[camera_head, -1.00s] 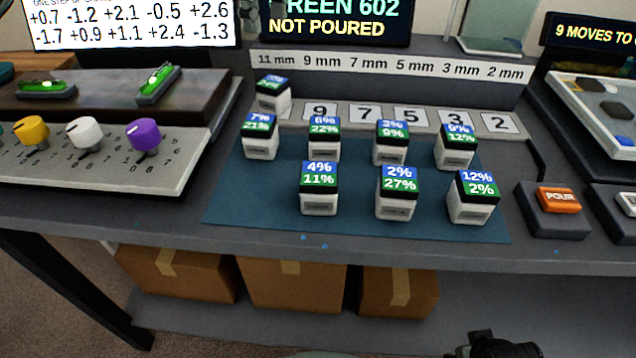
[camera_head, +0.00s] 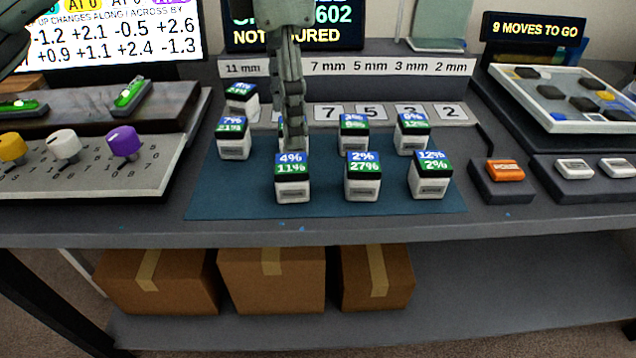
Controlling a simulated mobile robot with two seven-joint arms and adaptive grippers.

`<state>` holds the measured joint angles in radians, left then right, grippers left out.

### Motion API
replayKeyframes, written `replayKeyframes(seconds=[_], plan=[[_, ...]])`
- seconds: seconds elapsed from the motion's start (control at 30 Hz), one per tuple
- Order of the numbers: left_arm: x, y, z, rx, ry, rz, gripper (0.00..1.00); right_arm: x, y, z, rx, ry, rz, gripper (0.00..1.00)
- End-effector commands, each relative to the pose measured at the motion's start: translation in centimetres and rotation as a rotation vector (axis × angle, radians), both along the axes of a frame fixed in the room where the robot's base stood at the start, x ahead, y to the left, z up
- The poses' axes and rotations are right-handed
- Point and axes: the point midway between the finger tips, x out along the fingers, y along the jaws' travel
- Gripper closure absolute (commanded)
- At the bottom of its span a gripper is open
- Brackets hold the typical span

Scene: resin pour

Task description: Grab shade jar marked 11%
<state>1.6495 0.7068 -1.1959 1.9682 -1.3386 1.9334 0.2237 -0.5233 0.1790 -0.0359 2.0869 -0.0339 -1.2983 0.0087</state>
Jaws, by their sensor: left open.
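The jar marked 4% on blue and 11% on green (camera_head: 293,189) is a white jar with a dark lid. It stands upright in the front row of the blue mat (camera_head: 232,200), at that row's left end. My left gripper (camera_head: 294,145) reaches down from the top, just behind this jar in the picture. It is open and holds nothing; its fingers overlap in this view. Whether it touches the jar's lid I cannot tell. It hides most of the jar behind, which showed 22% earlier. My right gripper is out of view.
Close to the right stand the 27% jar (camera_head: 362,187) and the 2% jar (camera_head: 429,182). The 21% jar (camera_head: 234,145), 9% jar (camera_head: 354,140) and 12% jar (camera_head: 412,138) stand behind. An orange POUR button (camera_head: 505,170) is at right. The mat's front strip is clear.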

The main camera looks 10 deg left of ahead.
Motion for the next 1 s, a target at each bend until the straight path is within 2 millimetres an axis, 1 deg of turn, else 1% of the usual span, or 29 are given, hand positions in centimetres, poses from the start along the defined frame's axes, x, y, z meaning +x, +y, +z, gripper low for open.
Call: replayKeyframes(seconds=[0.03,0.13,0.47,0.53,0.7,0.8,1.0], plan=[[-0.6,0.1,-0.2,0.001,0.000,-0.065,0.38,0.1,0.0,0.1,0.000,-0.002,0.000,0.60],[-1.1,0.2,-0.6,0.003,0.001,-0.139,0.38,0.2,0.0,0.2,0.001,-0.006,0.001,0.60],[-1.4,0.3,-4.2,0.004,0.004,-0.150,0.38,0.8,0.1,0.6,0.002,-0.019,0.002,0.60],[-1.5,0.4,-5.2,0.005,0.003,-0.150,0.38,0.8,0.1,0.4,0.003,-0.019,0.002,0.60],[-1.6,0.4,-7.6,0.003,0.003,-0.150,0.38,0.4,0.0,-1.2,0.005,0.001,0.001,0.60],[-1.6,0.4,-8.2,0.003,0.001,-0.149,0.38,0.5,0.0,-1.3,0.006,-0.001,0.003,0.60],[-1.6,0.4,-8.2,0.002,0.000,-0.149,0.38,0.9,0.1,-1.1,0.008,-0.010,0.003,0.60]])
